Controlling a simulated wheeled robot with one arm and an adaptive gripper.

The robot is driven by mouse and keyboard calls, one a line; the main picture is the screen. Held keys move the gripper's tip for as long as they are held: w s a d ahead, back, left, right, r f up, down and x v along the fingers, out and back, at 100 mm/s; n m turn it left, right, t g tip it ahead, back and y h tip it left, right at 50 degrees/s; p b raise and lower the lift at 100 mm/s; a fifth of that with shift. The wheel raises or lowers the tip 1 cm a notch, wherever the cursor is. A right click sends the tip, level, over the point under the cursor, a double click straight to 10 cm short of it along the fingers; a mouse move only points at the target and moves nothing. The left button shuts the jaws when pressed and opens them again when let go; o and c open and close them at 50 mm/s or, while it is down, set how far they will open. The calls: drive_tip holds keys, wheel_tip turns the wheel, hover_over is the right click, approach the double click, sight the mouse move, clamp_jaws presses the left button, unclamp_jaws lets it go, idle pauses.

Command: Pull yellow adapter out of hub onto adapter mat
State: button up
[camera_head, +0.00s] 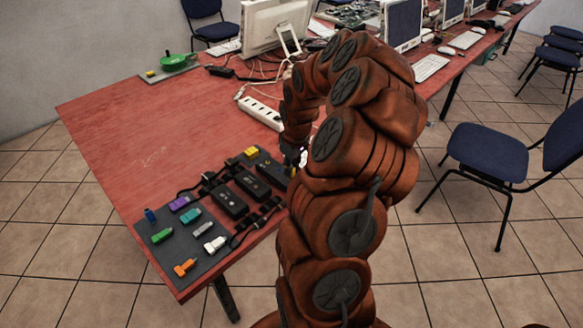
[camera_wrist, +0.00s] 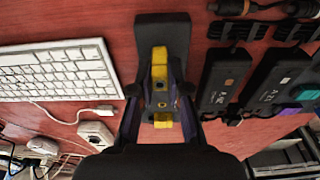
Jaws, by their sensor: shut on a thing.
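My gripper (camera_wrist: 159,92) is shut on a yellow adapter (camera_wrist: 159,68) in the wrist view, with a dark finger on each side. The adapter lies over the end of a dark block (camera_wrist: 163,30), seemingly a hub; I cannot tell whether it is still plugged in. In the head view my gripper (camera_head: 294,152) is mostly hidden by my arm. A yellow piece (camera_head: 251,152) shows left of it; I cannot tell whether this is the held adapter. The dark grey mat (camera_head: 205,262) carries several coloured adapters.
Black hubs (camera_head: 230,201) with cables stand beside the gripper, close on its right in the wrist view (camera_wrist: 222,78). A white power strip (camera_head: 262,113) and a keyboard (camera_wrist: 60,70) lie nearby. Bare red table (camera_head: 140,135) is free at the left.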

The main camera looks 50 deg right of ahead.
drive_tip(key=shift+r, duration=0.25)
clamp_jaws()
drive_tip(key=shift+r, duration=1.25)
drive_tip(key=shift+o, duration=1)
unclamp_jaws()
clamp_jaws()
